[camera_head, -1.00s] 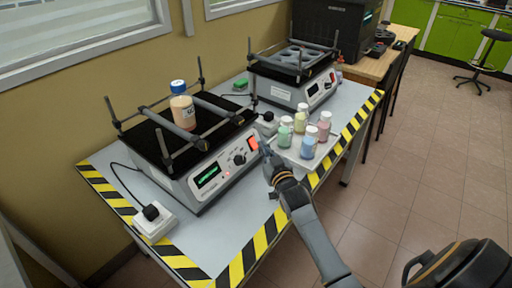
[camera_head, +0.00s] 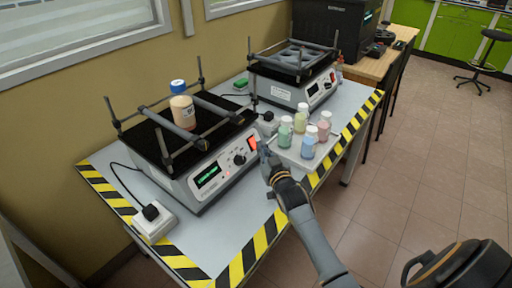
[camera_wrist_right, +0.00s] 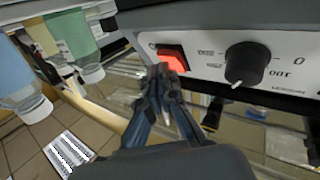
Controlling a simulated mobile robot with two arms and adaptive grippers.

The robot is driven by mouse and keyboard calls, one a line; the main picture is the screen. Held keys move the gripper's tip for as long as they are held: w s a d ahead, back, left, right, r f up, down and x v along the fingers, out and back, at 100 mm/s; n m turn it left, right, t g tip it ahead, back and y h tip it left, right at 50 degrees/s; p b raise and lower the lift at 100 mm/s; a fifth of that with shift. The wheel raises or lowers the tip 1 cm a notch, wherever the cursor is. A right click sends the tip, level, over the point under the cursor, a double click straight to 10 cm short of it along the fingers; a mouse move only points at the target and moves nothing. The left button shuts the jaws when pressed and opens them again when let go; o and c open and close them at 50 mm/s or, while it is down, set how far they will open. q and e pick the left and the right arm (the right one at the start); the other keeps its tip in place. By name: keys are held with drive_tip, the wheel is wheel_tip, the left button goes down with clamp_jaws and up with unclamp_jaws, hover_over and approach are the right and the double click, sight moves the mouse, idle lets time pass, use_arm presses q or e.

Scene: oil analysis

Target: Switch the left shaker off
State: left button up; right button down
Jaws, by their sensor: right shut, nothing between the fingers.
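The left shaker (camera_head: 185,187) stands on the near part of the table, with a lit green display and a small red light. Its red rocker switch (camera_head: 253,143) sits at the right end of the front panel and glows red in the right wrist view (camera_wrist_right: 173,59). Beside the switch is a black knob (camera_wrist_right: 246,64). My right gripper (camera_head: 264,149) is shut and empty, its fingertips (camera_wrist_right: 163,74) at the lower edge of the switch; whether they touch it I cannot tell. My left gripper is not in view.
A bottle (camera_head: 182,107) with a blue cap stands on the left shaker's platform. Several colored bottles (camera_head: 308,141) stand on a tray right of my gripper. A second shaker (camera_head: 290,88) is behind. A power socket (camera_head: 154,221) lies at front left. Striped tape (camera_head: 243,262) marks the table edge.

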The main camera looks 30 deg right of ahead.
drive_tip(key=shift+w+a+f, duration=0.1)
drive_tip(key=shift+w+f, duration=0.1)
drive_tip(key=shift+w, duration=0.05)
idle(0.7)
drive_tip(key=shift+s+d+r+p, duration=0.2)
drive_tip(key=shift+s+r+p, duration=0.2)
drive_tip(key=shift+s+p, duration=0.2)
drive_tip(key=s+r+p, duration=0.1)
drive_tip(key=s+d+r+p, duration=0.1)
drive_tip(key=p, duration=0.1)
drive_tip(key=s+r+p, duration=0.1)
drive_tip(key=shift+s+d+p, duration=0.35)
drive_tip(key=shift+s+p, duration=0.05)
